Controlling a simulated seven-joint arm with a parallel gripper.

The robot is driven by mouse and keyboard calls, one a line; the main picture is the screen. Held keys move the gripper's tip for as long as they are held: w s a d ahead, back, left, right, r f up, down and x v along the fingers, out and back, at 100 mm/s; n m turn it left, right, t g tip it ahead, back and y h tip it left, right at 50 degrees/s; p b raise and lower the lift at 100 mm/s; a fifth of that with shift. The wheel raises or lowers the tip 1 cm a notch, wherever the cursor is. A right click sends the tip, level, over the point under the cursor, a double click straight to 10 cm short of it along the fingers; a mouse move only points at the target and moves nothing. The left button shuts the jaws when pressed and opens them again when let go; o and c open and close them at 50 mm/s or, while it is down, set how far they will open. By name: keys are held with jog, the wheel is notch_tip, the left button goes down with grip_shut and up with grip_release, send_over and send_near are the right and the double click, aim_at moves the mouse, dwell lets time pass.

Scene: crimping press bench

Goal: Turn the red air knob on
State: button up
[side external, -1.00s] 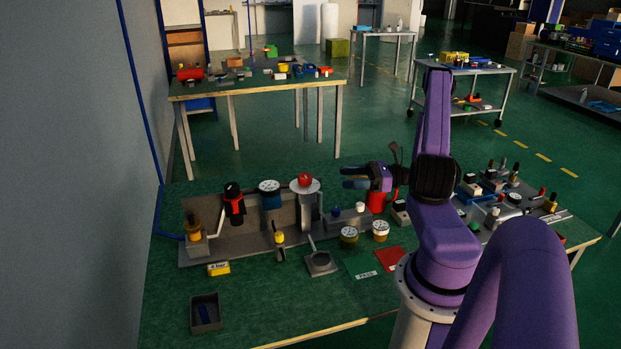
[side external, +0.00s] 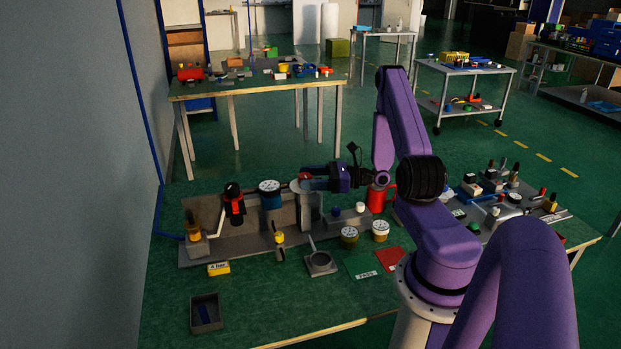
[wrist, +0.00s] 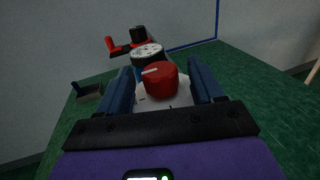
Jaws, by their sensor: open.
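The red air knob (side external: 304,176) sits on a round pale plate on top of a grey post, in the middle of the bench fixture. In the wrist view the red knob (wrist: 160,82) shows a white pointer line on its top, pointing left. My gripper (side external: 314,178) is level with the knob, reaching in from the right. In the wrist view the two blue fingers of my gripper (wrist: 163,92) stand open on either side of the knob, with gaps visible. The fingers partly hide the knob and its plate in the side view.
A round gauge (side external: 269,187) on a blue body stands left of the knob. A red-and-black lever valve (side external: 233,203) is farther left. Two small jars (side external: 349,236) and a red card (side external: 390,258) lie in front. A dark bin (side external: 206,312) stands near the front left.

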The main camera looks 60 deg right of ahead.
jog(key=shift+c, duration=0.4)
jog(key=c, duration=1)
jog(key=shift+y, duration=0.3)
jog(key=shift+w+d+n+g+y, duration=0.15)
jog(key=shift+n+g+y, duration=1.3)
jog(key=shift+g, duration=0.15)
jog(key=shift+w+d+n+g+y, duration=0.1)
jog(key=shift+d+n+g+y, duration=0.05)
jog(key=shift+n+g+y, duration=1.4)
jog(key=o, duration=1.1)
